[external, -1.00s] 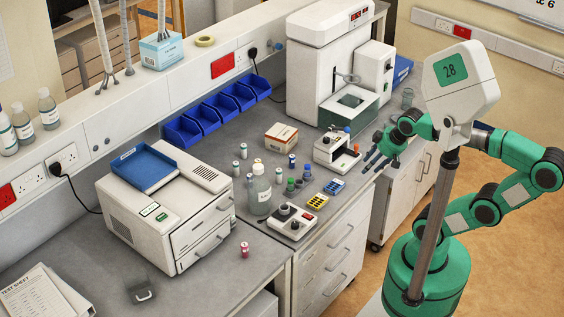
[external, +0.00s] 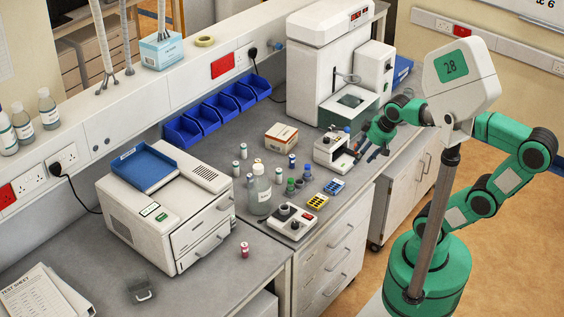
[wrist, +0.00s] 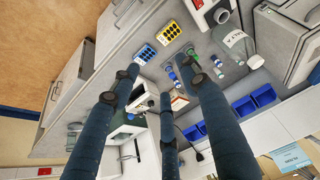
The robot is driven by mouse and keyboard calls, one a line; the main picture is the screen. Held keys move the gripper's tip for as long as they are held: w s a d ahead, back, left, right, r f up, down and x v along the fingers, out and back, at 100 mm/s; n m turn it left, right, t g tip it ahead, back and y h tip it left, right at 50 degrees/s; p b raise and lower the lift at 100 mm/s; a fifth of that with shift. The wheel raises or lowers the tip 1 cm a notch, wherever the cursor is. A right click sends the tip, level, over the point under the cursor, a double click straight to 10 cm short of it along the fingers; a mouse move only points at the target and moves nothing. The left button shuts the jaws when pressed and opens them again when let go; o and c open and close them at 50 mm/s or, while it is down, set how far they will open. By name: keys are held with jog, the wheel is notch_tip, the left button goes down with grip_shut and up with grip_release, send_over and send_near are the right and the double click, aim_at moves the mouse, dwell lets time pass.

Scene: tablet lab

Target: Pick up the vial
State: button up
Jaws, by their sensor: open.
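Several small vials with coloured caps stand upright on the grey bench. They include a blue-capped vial (external: 291,161), a green vial (external: 290,186), a white vial (external: 236,168) and a red vial (external: 245,249) set apart near the front. The frames do not show which one is meant. In the wrist view a green vial (wrist: 190,51) shows beside a fingertip, and a blue-capped vial (wrist: 178,59) shows between the fingers. My three-fingered gripper (external: 368,152) is open and empty, right of the vials and apart from them. Its spread fingers (wrist: 163,75) show in the wrist view.
A small white device (external: 330,155) stands between my gripper and the vials. A clear bottle (external: 260,192), a white control box (external: 290,225), a yellow rack (external: 318,202) and a blue rack (external: 335,186) crowd the bench. Blue bins (external: 240,95) line the back.

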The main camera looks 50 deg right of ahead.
jog(key=w+d+r+g+p, duration=0.1)
jog(key=w+d+r+p, duration=0.15)
jog(key=w, duration=0.85)
jog(key=n+g+p, duration=0.1)
jog(key=g+p, duration=0.3)
jog(key=p, duration=0.4)
send_over(292, 162)
jog(key=d, duration=0.1)
notch_tip(292, 162, down, 19)
jog(key=shift+w+d+r, duration=0.1)
jog(key=shift+w+r, duration=0.1)
jog(key=shift+w, duration=0.05)
jog(key=shift+f, duration=0.15)
jog(key=shift+f+b, duration=0.55)
jog(key=shift+f, duration=3.55)
jog(key=shift+f, duration=0.15)
jog(key=shift+w+f+b, duration=0.15)
jog(key=shift+f+b, duration=0.3)
jog(key=shift+f, duration=2.05)
